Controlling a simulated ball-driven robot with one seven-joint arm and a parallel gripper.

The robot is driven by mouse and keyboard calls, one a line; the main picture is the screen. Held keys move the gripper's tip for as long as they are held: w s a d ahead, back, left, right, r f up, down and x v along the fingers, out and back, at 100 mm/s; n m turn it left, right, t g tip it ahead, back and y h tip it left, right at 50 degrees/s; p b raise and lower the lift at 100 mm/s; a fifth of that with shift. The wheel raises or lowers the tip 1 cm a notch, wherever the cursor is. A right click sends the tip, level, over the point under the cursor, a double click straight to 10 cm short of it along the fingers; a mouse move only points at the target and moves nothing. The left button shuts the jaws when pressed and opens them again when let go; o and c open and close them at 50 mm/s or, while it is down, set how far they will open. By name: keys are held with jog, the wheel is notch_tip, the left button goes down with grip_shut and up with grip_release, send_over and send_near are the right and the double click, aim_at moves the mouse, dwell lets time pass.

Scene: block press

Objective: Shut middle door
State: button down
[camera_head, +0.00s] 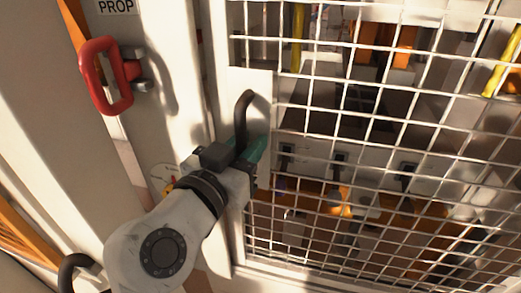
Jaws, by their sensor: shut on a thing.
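The middle door is a white-framed panel with a pale wire mesh (360,130), filling the centre and right of the head view. A dark curved handle (243,108) stands on a plate at the door's left side. My gripper (246,148) is at the lower part of this handle and is shut on it. Greenish finger parts show beside the handle; the exact contact is partly hidden by the gripper body. The door's left edge is beside a white post, and I cannot tell how wide any gap is.
A red handle (107,76) sticks out from the white frame at the upper left, under a label reading "PROP". Another dark handle (77,270) is at the lower left. Orange and yellow machine parts (345,200) lie behind the mesh.

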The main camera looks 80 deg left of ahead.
jog(key=shift+s+a+f, duration=0.1)
jog(key=shift+s, duration=0.15)
jog(key=c, duration=1.3)
grip_release()
jog(key=shift+s, duration=0.1)
jog(key=shift+c, duration=0.2)
jog(key=b+v, duration=0.1)
jog(key=v, duration=0.9)
jog(key=shift+d, duration=0.35)
